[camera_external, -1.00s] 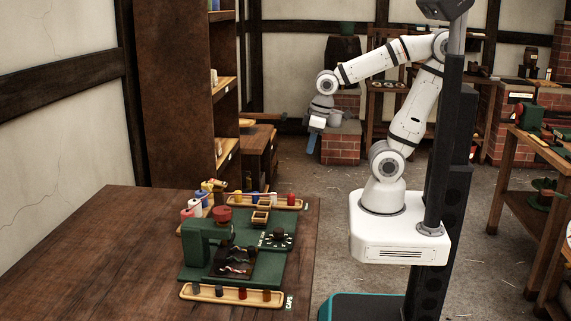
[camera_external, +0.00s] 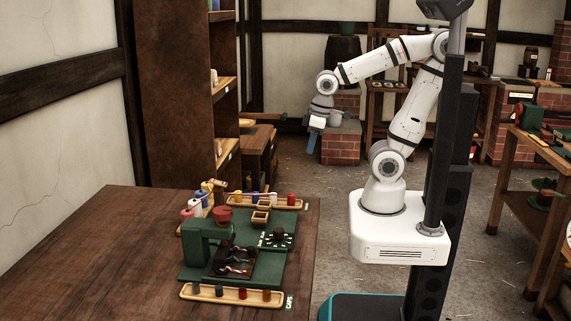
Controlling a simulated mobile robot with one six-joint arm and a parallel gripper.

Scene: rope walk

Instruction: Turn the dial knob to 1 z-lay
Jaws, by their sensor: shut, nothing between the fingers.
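The dial knob (camera_external: 278,234) is a small dark knob on a black panel with white marks, at the right side of a green machine (camera_external: 262,271) on the wooden table. Its setting and labels are too small to read. My gripper (camera_external: 313,146) hangs pointing down beyond the table's far right corner, above floor level and well apart from the knob. It is shut and empty.
A wooden tray of caps (camera_external: 232,293) lies in front of the machine, and another tray (camera_external: 265,201) with coloured pieces lies behind it. Spools (camera_external: 190,208) stand at the left. The table's left part (camera_external: 90,265) is clear.

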